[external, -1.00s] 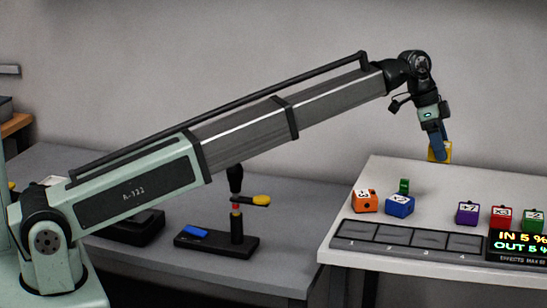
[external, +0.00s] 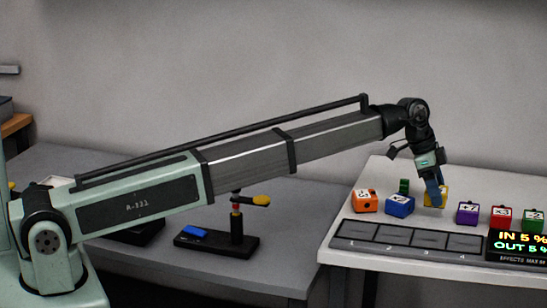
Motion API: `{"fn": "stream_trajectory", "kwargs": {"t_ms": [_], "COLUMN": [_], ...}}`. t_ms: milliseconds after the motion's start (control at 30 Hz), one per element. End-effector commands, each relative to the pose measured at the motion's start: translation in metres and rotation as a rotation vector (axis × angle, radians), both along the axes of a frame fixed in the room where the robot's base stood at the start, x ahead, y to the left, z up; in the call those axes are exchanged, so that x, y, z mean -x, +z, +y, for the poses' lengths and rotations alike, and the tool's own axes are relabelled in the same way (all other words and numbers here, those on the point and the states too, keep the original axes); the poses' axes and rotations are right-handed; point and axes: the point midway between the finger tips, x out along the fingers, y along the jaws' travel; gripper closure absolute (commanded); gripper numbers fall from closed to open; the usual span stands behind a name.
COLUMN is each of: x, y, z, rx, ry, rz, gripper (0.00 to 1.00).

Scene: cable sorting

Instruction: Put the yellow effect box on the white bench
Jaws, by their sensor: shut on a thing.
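The yellow effect box (external: 443,196) is in my gripper (external: 437,203), low at the white bench (external: 388,265) between the blue and purple boxes. The gripper's fingers are shut on it and hide its left part. The box looks at or just above the bench top; I cannot tell whether it touches.
An orange box (external: 365,202) and a blue box (external: 400,206) stand left of my gripper, with a small green block (external: 403,186) behind. A purple box (external: 467,213), a red box (external: 501,217) and a green box (external: 533,221) stand right. A numbered slot strip (external: 405,240) and a display (external: 519,244) lie in front.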

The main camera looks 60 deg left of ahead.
Motion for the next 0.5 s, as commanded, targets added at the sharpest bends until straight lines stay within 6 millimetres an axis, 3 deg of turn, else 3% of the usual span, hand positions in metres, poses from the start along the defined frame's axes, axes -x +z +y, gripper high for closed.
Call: {"fn": "stream_trajectory", "kwargs": {"t_ms": [300,500], "x": [0.0,0.0], "y": [-0.033,-0.035], "z": [0.0,0.0], "rx": [0.0,0.001], "ry": [0.0,0.0], "rz": [0.0,-0.001], "gripper": [0.7,0.7]}}
